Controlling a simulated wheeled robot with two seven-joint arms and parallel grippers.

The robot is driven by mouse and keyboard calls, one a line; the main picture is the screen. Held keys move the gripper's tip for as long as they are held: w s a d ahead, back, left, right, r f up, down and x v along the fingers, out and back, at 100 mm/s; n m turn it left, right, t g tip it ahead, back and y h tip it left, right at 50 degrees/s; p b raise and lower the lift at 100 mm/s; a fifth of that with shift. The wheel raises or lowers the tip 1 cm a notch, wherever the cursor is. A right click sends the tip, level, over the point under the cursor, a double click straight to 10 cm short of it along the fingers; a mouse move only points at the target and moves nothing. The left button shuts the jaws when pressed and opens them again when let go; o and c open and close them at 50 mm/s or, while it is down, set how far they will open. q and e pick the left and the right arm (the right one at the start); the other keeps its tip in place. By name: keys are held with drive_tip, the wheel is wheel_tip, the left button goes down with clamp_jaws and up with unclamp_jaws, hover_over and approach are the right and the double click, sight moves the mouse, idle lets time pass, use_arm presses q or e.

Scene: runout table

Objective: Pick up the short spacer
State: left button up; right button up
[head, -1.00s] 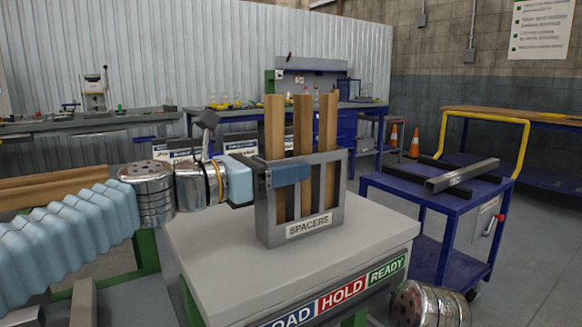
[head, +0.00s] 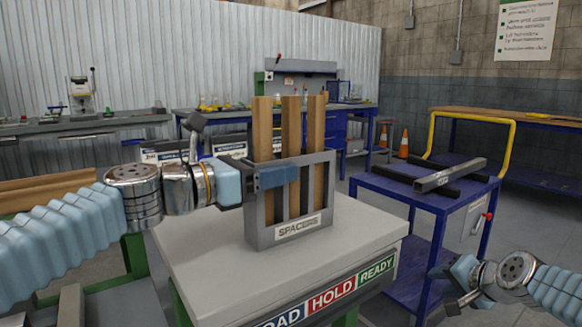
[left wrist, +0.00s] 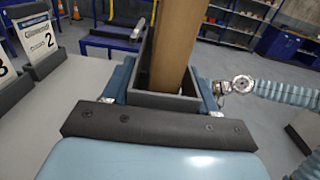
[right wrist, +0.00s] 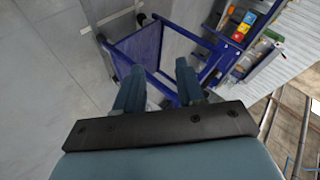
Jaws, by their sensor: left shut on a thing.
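A grey rack labelled SPACERS (head: 327,205) stands on the pale table and holds three upright wooden spacers: left (head: 262,125), middle (head: 291,130) and right (head: 319,130). Their tops look nearly level, so I cannot tell which is short. My left gripper (head: 277,177) is at the rack's left end, one finger along its front face. In the left wrist view its fingers (left wrist: 165,85) straddle the rack's outer walls around a spacer (left wrist: 174,50), shut on the rack. My right gripper (head: 447,288) is empty, its fingers (right wrist: 158,88) apart, at the lower right.
A blue cart (head: 400,196) with dark bars (head: 450,175) and a yellow handle stands to the right. Workbenches line the back.

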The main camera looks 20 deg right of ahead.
drive_tip(key=w+a+r+n+t+y, duration=0.1)
drive_tip(key=a+r+t, duration=0.25)
drive_tip(key=r, duration=0.65)
drive_tip(key=w+a+r+t, duration=0.2)
drive_tip(key=a+r, duration=0.3)
drive_tip(key=r, duration=0.5)
drive_tip(key=s+a+r+n+y, duration=0.3)
drive_tip(key=a+r+n, duration=0.2)
drive_tip(key=a+n, duration=0.4)
drive_tip(key=s+a+r+n+y, duration=0.3)
drive_tip(key=a+r+n, duration=0.3)
drive_tip(key=a, duration=0.5)
drive_tip(key=shift+n+t, duration=0.4)
drive_tip(key=shift+t, duration=0.05)
drive_tip(key=x, duration=0.6)
drive_tip(key=shift+w+a+f, duration=0.1)
drive_tip(key=shift+w+a, duration=0.05)
drive_tip(key=shift+a, duration=0.15)
drive_tip(key=x, duration=0.5)
drive_tip(key=shift+w, duration=0.4)
clamp_jaws()
wheel_tip(320, 180, up, 18)
hover_over(295, 141)
drive_tip(key=w, duration=0.2)
drive_tip(key=shift+w+a, duration=0.15)
drive_tip(key=shift+a, duration=0.25)
